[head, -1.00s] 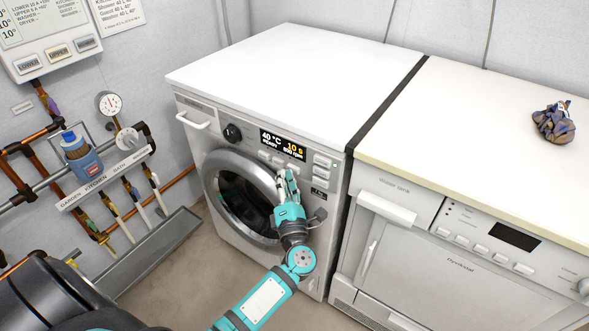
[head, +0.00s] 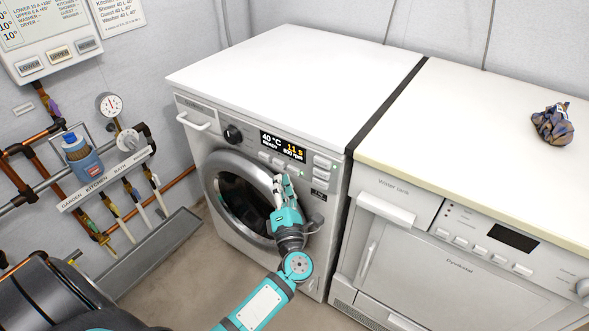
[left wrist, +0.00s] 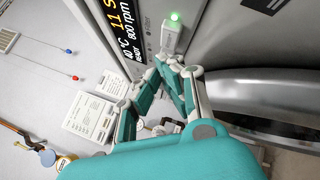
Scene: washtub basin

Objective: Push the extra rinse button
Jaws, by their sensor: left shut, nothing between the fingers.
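The washing machine (head: 262,218) stands in the middle of the head view, with a row of small buttons under its lit display (head: 283,146). My left gripper (head: 280,181) is shut and empty in front of the lower control panel, close to the button row. In the left wrist view, the shut fingertips (left wrist: 177,68) are just below a pale button (left wrist: 171,38) with a lit green light at its end. A small gap seems to separate them. I cannot read the button labels, so I cannot tell which is extra rinse. My right gripper is not in view.
A dryer (head: 455,265) stands to the right, with a crumpled cloth (head: 552,124) on its top. Pipes, valves and a blue bottle (head: 82,160) line the left wall. The washer's round door (head: 238,196) is closed below the panel.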

